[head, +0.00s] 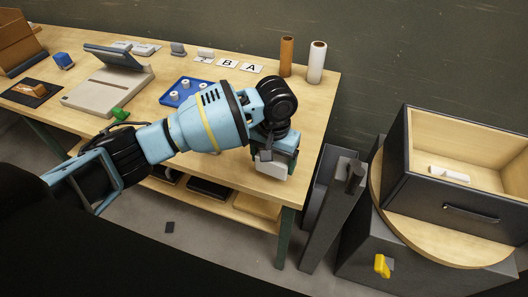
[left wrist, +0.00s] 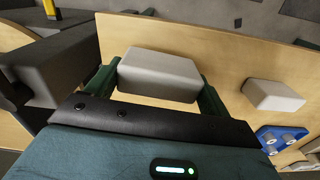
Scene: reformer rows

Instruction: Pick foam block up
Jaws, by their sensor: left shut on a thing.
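A pale grey-white foam block (head: 272,169) is at the front right of the wooden table. In the left wrist view the foam block (left wrist: 158,74) sits squarely between the two green fingers. My left gripper (head: 283,160) points down, its fingers shut on the block's two ends. Whether the block touches the table is hard to tell. A second, similar pale block (left wrist: 273,95) lies apart on the table in the left wrist view; my arm seems to hide it in the head view. My right gripper is out of view.
A blue tray with white pegs (head: 186,92) lies behind my left arm. Letter cards (head: 228,63) and two upright rolls, brown (head: 287,57) and white (head: 317,62), stand farther back. A grey box with an open wooden drawer (head: 450,208) is at the right.

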